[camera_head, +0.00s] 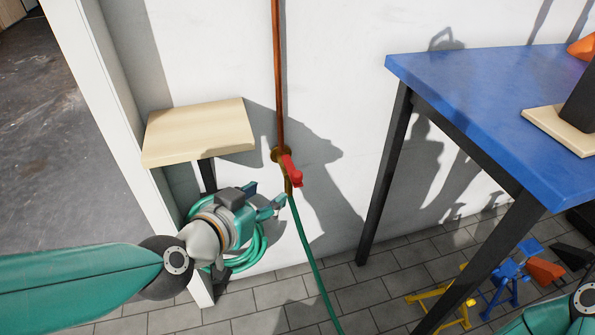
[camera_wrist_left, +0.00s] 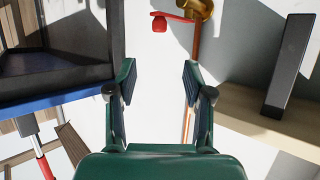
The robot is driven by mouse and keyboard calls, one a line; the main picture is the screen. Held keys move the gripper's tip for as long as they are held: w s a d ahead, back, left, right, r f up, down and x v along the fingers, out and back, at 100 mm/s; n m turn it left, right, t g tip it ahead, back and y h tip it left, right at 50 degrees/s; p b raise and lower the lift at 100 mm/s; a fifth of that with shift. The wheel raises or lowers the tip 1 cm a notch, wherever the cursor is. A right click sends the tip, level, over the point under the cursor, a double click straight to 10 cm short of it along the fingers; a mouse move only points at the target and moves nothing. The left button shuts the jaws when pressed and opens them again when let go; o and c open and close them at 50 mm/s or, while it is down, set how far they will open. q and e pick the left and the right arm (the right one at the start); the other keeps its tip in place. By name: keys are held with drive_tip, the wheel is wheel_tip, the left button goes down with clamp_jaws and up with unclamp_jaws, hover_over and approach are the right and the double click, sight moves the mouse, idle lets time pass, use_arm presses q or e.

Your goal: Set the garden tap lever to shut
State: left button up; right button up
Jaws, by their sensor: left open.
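The garden tap (camera_head: 280,154) is a brass fitting on a copper pipe against the white wall. Its red lever (camera_head: 292,170) slants down and to the right in the head view. In the left wrist view the red lever (camera_wrist_left: 162,20) shows at the top, beside the brass tap body (camera_wrist_left: 197,7). My left gripper (camera_head: 267,197) is open and empty, just below and left of the lever. In the left wrist view its two fingers (camera_wrist_left: 161,88) stand apart with the lever beyond them, not between them. Only part of my right arm shows; its gripper is outside the head view.
A green hose (camera_head: 309,248) runs from the tap to the paved floor, with coils behind my left gripper. A pale wooden top (camera_head: 198,130) stands left of the tap. A blue table (camera_head: 480,95) is at right. Yellow (camera_head: 440,302) and blue (camera_head: 508,272) stands are beneath it.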

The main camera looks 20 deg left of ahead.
sight(296, 174)
use_arm(q)
drive_tip(key=b+x, duration=0.4)
drive_tip(key=x, duration=0.9)
drive_tip(key=shift+f+b, duration=0.1)
drive_tip(key=shift+b, duration=0.25)
drive_tip(key=shift+w+d+f, duration=0.15)
drive_tip(key=shift+w, duration=0.55)
clamp_jaws()
